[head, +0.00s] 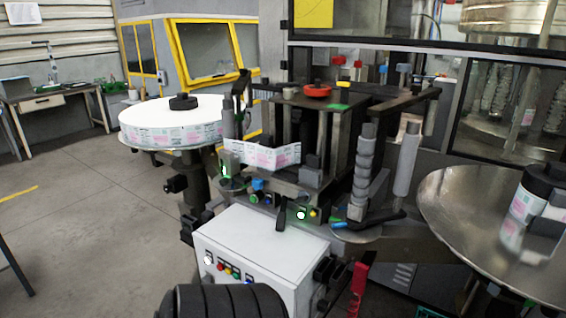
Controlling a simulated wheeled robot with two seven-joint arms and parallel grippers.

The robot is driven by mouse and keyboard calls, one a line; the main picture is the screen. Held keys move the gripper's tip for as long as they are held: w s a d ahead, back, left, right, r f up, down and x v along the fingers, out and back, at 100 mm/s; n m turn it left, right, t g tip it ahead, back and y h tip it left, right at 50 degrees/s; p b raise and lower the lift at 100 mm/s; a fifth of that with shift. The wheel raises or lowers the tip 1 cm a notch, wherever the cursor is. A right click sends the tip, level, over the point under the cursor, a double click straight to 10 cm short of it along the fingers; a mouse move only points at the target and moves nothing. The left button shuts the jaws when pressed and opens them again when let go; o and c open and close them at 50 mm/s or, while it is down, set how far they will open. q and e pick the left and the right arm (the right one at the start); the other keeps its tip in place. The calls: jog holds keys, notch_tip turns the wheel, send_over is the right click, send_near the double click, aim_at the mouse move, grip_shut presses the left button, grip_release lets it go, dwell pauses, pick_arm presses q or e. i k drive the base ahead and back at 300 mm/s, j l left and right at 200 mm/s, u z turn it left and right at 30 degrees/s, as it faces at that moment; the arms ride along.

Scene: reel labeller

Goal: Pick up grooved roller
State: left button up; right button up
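An upright grey roller (363,172) with ring-like grooves stands on the right front of the labelling machine (310,190). It leans slightly, and its foot is close to a grey disc (355,232). A second ribbed cylinder (222,303), black and lying on its side, is cut off by the bottom edge of the head view. I cannot tell which of the two is the grooved roller of the task. Neither of my grippers shows in the head view.
A white label reel (170,120) sits on the left. A white control box (262,255) stands in front. A smooth grey roller (407,160) is beside the grooved one. A large metal disc (460,205) fills the right. Floor is clear at left.

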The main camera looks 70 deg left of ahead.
aim_at(367, 142)
jog(key=u, duration=1.7)
